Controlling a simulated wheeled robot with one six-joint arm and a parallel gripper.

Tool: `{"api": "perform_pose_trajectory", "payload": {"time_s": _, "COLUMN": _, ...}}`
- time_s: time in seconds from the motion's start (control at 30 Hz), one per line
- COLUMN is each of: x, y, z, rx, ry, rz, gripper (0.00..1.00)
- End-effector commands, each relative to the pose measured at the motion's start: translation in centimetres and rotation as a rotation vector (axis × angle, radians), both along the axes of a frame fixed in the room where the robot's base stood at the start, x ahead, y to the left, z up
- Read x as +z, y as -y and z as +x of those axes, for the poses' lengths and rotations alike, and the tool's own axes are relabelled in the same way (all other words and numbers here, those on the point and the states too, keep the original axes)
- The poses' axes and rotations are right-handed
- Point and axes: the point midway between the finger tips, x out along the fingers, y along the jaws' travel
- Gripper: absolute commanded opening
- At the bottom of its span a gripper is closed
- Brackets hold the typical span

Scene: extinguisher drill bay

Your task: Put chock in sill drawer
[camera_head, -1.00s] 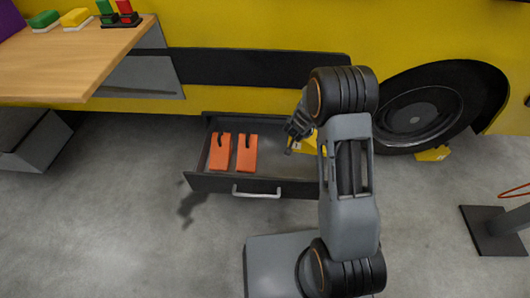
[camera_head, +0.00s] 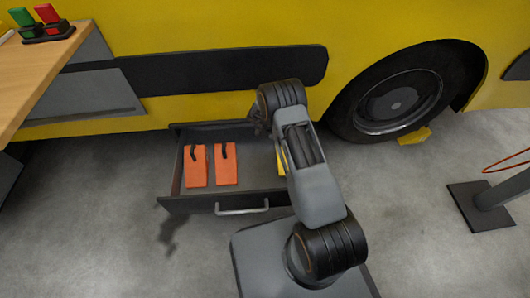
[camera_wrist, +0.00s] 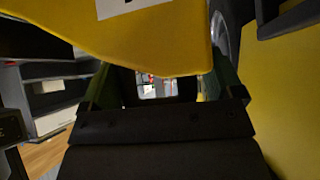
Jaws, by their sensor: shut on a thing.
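The yellow chock (camera_wrist: 140,35), with a white label, fills the top of the wrist view between the fingers of my gripper (camera_wrist: 162,80). My gripper is shut on it. In the head view a yellow piece of the chock (camera_head: 281,160) shows beside my arm, over the right part of the sill drawer. My arm hides most of it, and I cannot tell whether it touches the drawer floor. The sill drawer (camera_head: 190,205) is pulled out below the yellow vehicle side. My gripper in the head view is largely hidden behind my arm.
Two orange blocks with black tops (camera_head: 225,165) lie in the drawer's left part. Another yellow chock (camera_head: 415,136) sits on the floor by the wheel (camera_head: 390,105). A wooden bench (camera_head: 35,70) stands at left, and a dark stand base (camera_head: 485,205) at right.

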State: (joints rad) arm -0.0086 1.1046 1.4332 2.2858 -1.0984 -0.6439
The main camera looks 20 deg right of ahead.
Motion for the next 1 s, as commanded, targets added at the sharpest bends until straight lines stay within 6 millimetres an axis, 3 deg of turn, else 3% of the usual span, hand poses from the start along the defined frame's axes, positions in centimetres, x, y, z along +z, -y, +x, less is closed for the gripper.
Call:
{"api": "perform_pose_trajectory", "payload": {"time_s": 0.37, "x": -4.5, "y": 0.7, "z": -0.1, "rx": -0.016, "ry": 0.0, "rz": -0.001, "gripper": 0.03}}
{"api": "perform_pose_trajectory", "payload": {"time_s": 0.57, "x": -5.5, "y": 0.6, "z": -0.1, "rx": -0.013, "ry": 0.003, "rz": -0.001, "gripper": 0.03}}
{"api": "perform_pose_trajectory", "payload": {"time_s": 0.83, "x": -9.2, "y": 0.4, "z": -0.1, "rx": -0.008, "ry": 0.001, "rz": -0.001, "gripper": 0.03}}
{"api": "perform_pose_trajectory", "payload": {"time_s": 1.0, "x": -9.9, "y": 0.4, "z": 0.0, "rx": -0.008, "ry": 0.003, "rz": -0.001, "gripper": 0.03}}
